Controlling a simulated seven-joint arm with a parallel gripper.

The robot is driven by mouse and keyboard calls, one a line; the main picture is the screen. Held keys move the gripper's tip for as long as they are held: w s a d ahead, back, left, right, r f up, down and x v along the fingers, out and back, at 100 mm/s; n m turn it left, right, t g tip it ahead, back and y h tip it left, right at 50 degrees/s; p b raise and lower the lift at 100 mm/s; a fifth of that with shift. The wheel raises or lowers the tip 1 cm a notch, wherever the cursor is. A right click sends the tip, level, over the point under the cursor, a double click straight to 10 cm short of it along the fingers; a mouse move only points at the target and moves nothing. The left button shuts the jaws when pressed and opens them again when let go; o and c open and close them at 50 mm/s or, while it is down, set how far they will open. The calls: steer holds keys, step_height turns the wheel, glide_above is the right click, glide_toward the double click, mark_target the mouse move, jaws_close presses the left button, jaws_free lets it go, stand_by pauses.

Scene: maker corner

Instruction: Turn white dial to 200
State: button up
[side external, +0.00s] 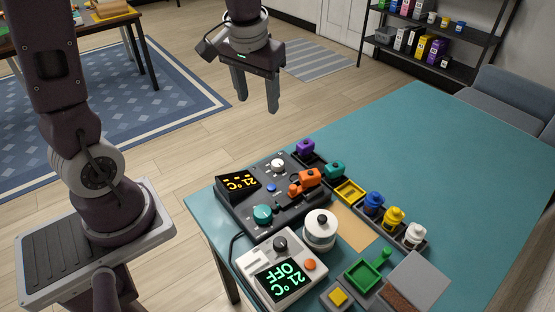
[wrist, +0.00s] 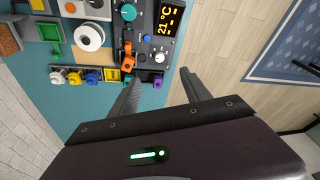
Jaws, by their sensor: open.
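The white dial (side external: 278,165) is a small round knob on the dark console (side external: 240,207), near its far edge. In the wrist view the white dial (wrist: 160,57) lies just beyond the gap between my fingertips. The console's orange display (side external: 238,183) reads 21 °C; it also shows in the wrist view (wrist: 168,20). My gripper (side external: 257,105) is open and empty, well above and behind the console, apart from the dial. Both fingers also show in the wrist view (wrist: 160,77). The dial's pointer mark is too small to read.
A teal dial (side external: 262,214), a blue button (side external: 271,187) and an orange tool (side external: 307,179) sit on or beside the console. A pale device (side external: 262,262) with a green display reading 21 °C OFF and a white spool (side external: 320,229) stand near. The table's right side (side external: 440,150) is clear.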

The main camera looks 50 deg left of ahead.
mark_target(278, 163)
steer(key=w+a+f+n, duration=0.1)
steer(key=w+a+f, duration=0.1)
steer(key=f, duration=0.7)
steer(key=w+a+f+n+g+h, duration=0.1)
steer(key=w+f, duration=0.3)
steer(key=f, duration=0.5)
steer(key=w+a+f+n+g+h, duration=0.1)
steer(key=w+a+f+n, duration=0.1)
steer(key=f, duration=0.7)
steer(key=shift+w+a+n, duration=0.3)
steer(key=shift+w, duration=0.4)
jaws_close()
